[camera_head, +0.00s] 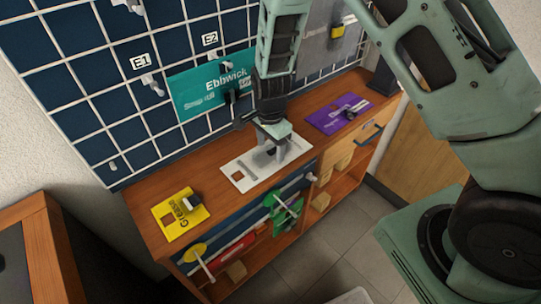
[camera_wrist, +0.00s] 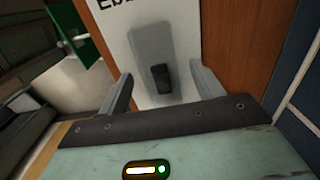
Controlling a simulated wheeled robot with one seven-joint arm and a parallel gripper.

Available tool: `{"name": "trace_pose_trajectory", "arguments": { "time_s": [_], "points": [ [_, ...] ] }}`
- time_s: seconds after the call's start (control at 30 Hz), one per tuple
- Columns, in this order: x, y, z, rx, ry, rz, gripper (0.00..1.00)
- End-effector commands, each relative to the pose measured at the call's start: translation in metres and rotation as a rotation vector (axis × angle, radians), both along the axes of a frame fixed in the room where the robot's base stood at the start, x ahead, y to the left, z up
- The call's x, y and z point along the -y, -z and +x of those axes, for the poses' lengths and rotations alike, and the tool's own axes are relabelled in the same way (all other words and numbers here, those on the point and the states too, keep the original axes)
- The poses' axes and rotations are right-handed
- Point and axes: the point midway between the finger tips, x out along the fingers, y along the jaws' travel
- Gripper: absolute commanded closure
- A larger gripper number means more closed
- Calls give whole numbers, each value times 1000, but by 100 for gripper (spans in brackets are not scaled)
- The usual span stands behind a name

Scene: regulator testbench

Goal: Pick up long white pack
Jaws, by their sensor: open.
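The long white pack (camera_head: 241,170) lies flat on the wooden bench, between a yellow pack and a purple one. My gripper (camera_head: 273,146) is above its middle, pointing down, and hides part of it. In the wrist view the white pack (camera_wrist: 186,22) fills the space beyond the fingers, with part of its dark lettering at the top edge. A small dark upright handle (camera_wrist: 160,79) on the pack stands between the two fingertips of my gripper (camera_wrist: 161,80). The fingers are open, with a visible space on each side of the handle. Contact with the pack cannot be told.
The yellow pack (camera_head: 179,214) lies at the left end of the bench (camera_head: 148,232), the purple pack (camera_head: 332,121) at the right. A teal Ebbwick pack (camera_head: 200,94) hangs on the tiled wall behind. Green (camera_head: 283,211) and red (camera_head: 238,250) items are at the bench's front.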

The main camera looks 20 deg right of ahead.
Motion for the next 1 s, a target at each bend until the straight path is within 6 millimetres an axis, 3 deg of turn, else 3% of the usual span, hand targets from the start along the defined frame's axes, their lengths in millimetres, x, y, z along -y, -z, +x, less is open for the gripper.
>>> {"name": "trace_pose_trajectory", "arguments": {
  "time_s": [0.33, 0.5, 1.0],
  "points": [
    [0, 8, 0, 0, -1, 1, 36],
    [0, 7, 0, 0, -1, 1, 84],
    [6, 1, 2, 0, 0, 0, 84]
  ]
}}
